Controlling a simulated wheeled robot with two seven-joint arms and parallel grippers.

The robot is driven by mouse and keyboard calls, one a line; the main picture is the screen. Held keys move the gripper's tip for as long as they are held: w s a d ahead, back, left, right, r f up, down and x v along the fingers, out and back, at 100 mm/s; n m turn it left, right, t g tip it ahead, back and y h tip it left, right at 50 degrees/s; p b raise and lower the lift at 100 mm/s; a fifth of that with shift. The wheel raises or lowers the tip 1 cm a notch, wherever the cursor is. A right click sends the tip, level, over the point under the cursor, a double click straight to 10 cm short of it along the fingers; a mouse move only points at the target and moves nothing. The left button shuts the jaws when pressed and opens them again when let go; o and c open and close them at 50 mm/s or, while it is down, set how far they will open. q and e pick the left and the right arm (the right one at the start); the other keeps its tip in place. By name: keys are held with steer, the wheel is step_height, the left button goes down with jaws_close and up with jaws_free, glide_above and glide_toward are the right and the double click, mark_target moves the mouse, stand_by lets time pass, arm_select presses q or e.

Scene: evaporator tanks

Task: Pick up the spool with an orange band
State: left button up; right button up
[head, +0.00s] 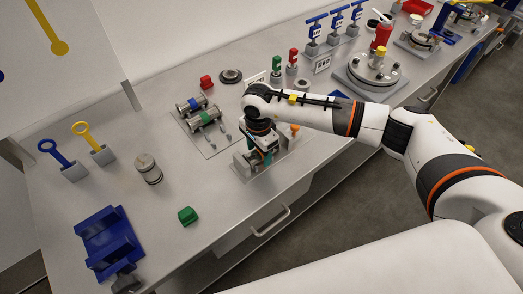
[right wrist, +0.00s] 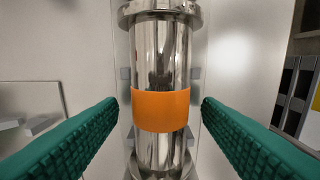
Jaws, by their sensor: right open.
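The spool with an orange band (right wrist: 160,110) is a shiny metal cylinder with flanged ends. It stands lengthwise in the middle of the right wrist view. My right gripper (right wrist: 160,112) is open, with one green ribbed finger on each side of the spool at about the band, apart from it in the picture. In the head view my right gripper (head: 262,155) points down over a metal plate on the bench and hides most of the spool. My left gripper is not in view.
Spools with a blue band (head: 192,106) and a green band (head: 205,119) lie on a neighbouring plate (head: 222,146). A green block (head: 187,215), a metal canister (head: 148,168) and a blue holder (head: 108,240) stand to the left. The bench between them is clear.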

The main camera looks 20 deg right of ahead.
steer(key=shift+c, duration=0.3)
steer(key=c, duration=1.2)
steer(key=shift+r, duration=0.15)
